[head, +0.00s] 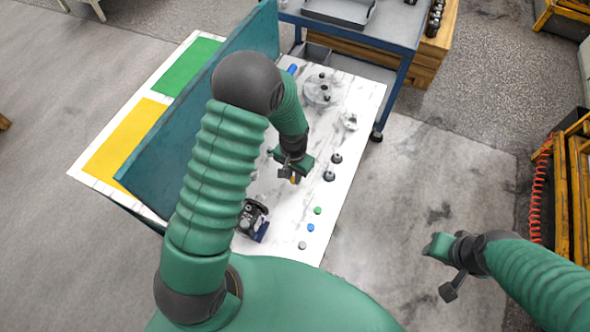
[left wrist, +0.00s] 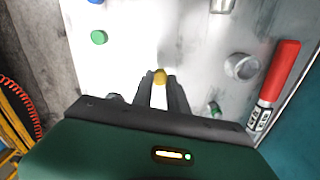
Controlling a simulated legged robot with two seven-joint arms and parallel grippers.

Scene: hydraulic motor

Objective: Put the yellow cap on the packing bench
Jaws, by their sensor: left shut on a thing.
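The yellow cap (left wrist: 160,76) is between the fingertips of my left gripper (left wrist: 161,84) in the left wrist view. In the head view my left gripper (head: 294,179) is shut on it over the white worktop (head: 345,150), with only a bit of yellow showing. I cannot tell whether the cap touches the worktop. My right gripper (head: 447,262) is over the floor at the right, apart from the worktop; its jaw state is unclear. No surface is plainly marked as the packing bench; a white top with yellow (head: 122,142) and green (head: 186,66) areas lies beyond a partition.
The tall teal partition (head: 185,105) divides the two white areas. A green cap (head: 318,210), a blue cap (head: 311,227) and a grey cap (head: 302,245) lie near the worktop's front. Motor parts (head: 322,90) stand at the back. A blue-framed cart (head: 390,25) stands behind.

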